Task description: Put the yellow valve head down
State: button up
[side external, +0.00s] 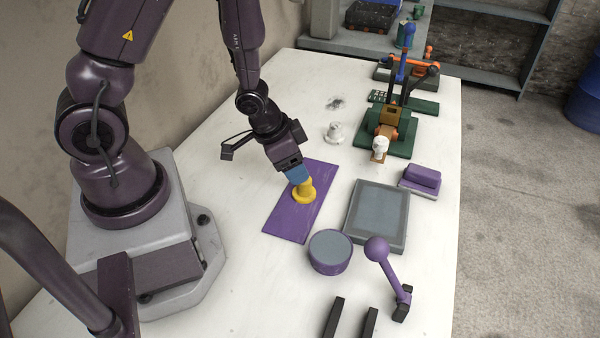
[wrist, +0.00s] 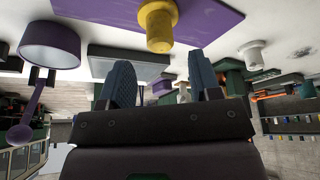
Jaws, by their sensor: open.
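The yellow valve head (side external: 304,191) stands upright on the purple mat (side external: 284,219), wide end down. It also shows in the wrist view (wrist: 158,27), with its wide end against the mat (wrist: 100,10). My gripper (side external: 297,174) is right by the valve head in the side view, its blue fingers partly overlapping it. In the wrist view my gripper (wrist: 163,70) has its two fingers apart with nothing between them. The valve head lies just beyond the fingertips there, apart from them.
A white valve-like piece (side external: 334,133) stands behind the mat. A grey tray (side external: 376,215), a purple round container (side external: 330,252) and a purple lever (side external: 388,270) are to the right and front. A green fixture (side external: 384,137) stands farther back. Bare white table surrounds the mat.

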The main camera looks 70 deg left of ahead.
notch_tip(320, 180, up, 16)
jog(key=n+t+y, duration=0.1)
jog(key=y, duration=0.1)
jog(key=s+d+r+h, duration=0.1)
jog(key=s+d+r, duration=0.3)
jog(key=s+r, duration=0.5)
notch_tip(320, 180, up, 2)
jog(key=shift+s+d+r+n, duration=0.15)
jog(key=shift+d+r+n, duration=0.05)
jog(key=shift+d+n, duration=0.2)
jog(key=shift+a, duration=0.1)
